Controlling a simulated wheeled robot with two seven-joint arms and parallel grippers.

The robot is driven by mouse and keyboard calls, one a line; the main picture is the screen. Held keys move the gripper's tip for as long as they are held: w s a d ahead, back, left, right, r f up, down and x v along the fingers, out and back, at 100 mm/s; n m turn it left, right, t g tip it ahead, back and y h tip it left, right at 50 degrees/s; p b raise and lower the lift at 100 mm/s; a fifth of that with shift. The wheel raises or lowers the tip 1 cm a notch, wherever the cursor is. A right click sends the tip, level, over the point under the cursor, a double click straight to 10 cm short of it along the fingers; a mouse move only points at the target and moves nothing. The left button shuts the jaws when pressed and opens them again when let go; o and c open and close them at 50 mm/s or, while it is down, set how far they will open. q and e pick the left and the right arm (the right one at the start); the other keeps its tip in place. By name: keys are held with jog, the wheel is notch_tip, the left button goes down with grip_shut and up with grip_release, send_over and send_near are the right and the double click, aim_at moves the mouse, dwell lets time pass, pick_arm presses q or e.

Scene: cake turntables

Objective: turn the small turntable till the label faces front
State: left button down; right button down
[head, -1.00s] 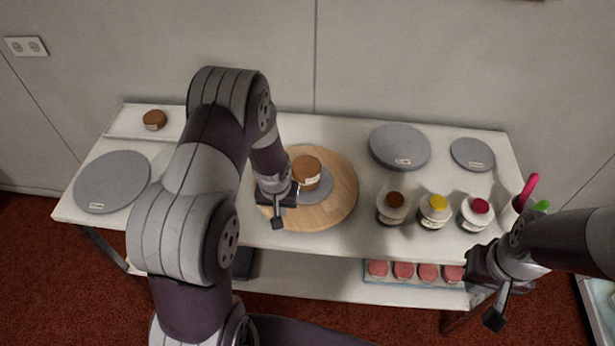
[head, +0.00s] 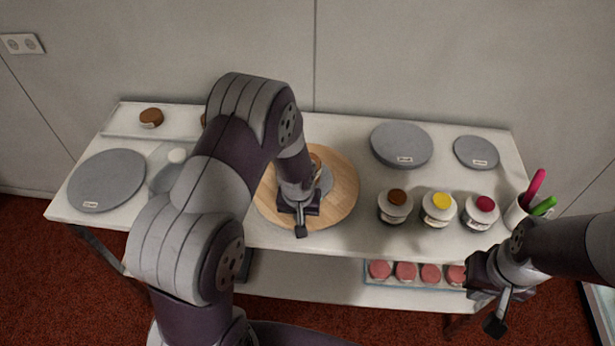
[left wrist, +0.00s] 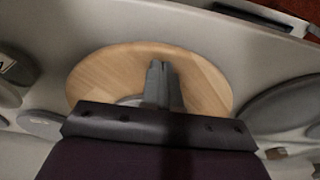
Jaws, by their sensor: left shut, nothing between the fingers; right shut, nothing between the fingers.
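A round wooden board (head: 343,205) lies mid-table, with a small grey disc (head: 326,182) on it. A small grey turntable (head: 475,150) with a front label sits at the back right. My right gripper (head: 480,280) is shut and empty at the table's front right.
Larger grey turntables stand at left (head: 108,180) and back right (head: 402,144). Several jars (head: 438,208) and a pen cup (head: 515,214) stand right of the board. A brown cake (head: 151,117) sits on a tray at back left. Pink items (head: 405,271) fill a lower-shelf tray.

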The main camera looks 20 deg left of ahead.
aim_at(325, 218)
pick_arm(q)
jog(key=shift+d, duration=0.25)
jog(key=d, duration=0.1)
jog(key=w+d+b, duration=0.1)
jog(key=d, duration=0.1)
jog(key=w+d, duration=0.1)
jog(key=shift+w+d+f+b, duration=0.1)
jog(key=shift+w+d+b, duration=0.15)
jog(key=shift+b, duration=0.1)
jog(key=shift+w+d, duration=0.2)
jog(key=shift+d, duration=0.1)
